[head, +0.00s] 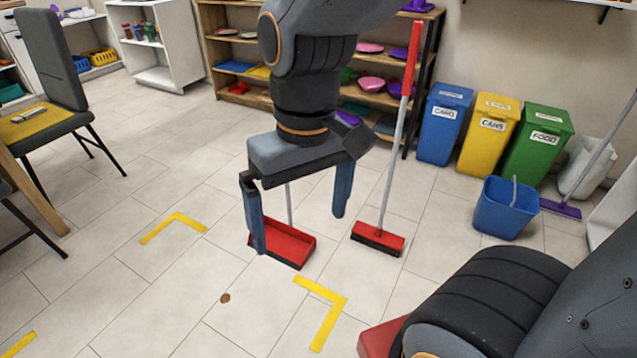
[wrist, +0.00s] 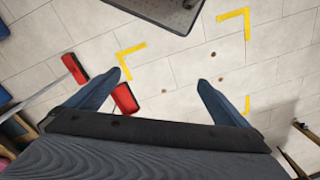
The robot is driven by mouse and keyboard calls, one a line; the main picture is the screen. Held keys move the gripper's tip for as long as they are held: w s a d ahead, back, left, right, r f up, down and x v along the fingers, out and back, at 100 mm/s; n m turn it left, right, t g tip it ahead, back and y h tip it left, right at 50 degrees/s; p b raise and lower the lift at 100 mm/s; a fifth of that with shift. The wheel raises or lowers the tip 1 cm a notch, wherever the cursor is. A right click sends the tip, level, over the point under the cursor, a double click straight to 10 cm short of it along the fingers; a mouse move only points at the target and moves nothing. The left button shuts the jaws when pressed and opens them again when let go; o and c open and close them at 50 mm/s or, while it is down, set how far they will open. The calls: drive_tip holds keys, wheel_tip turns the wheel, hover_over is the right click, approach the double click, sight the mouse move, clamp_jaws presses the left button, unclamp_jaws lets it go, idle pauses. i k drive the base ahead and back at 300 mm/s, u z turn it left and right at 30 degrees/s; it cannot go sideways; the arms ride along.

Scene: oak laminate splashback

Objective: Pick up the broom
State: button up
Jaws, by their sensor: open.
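The broom (head: 378,238) has a red head with dark bristles, resting on the tiled floor. Its grey pole rises, leaning slightly right, to a red grip (head: 412,58) in front of the shelf. My gripper (head: 299,232) is open and empty, pointing down to the left of the broom pole and apart from it. A red dustpan (head: 297,258) with a grey handle lies behind and between the fingers in the head view. In the wrist view the broom head (wrist: 76,69) is left of my open fingers (wrist: 159,78); the dustpan (wrist: 125,98) is partly hidden by the left finger.
Blue (head: 445,125), yellow (head: 488,135) and green bins (head: 537,146) stand at the right, with a blue bucket (head: 503,212) in front and a purple mop (head: 561,208) beside it. A shelf (head: 228,52) stands behind. Yellow corner marks (head: 325,315) and a brown spot (head: 225,298) lie on open floor.

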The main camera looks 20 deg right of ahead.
sight(365, 232)
drive_tip(key=u, duration=1.55)
drive_tip(key=i, duration=1.15)
drive_tip(key=z, duration=3.7)
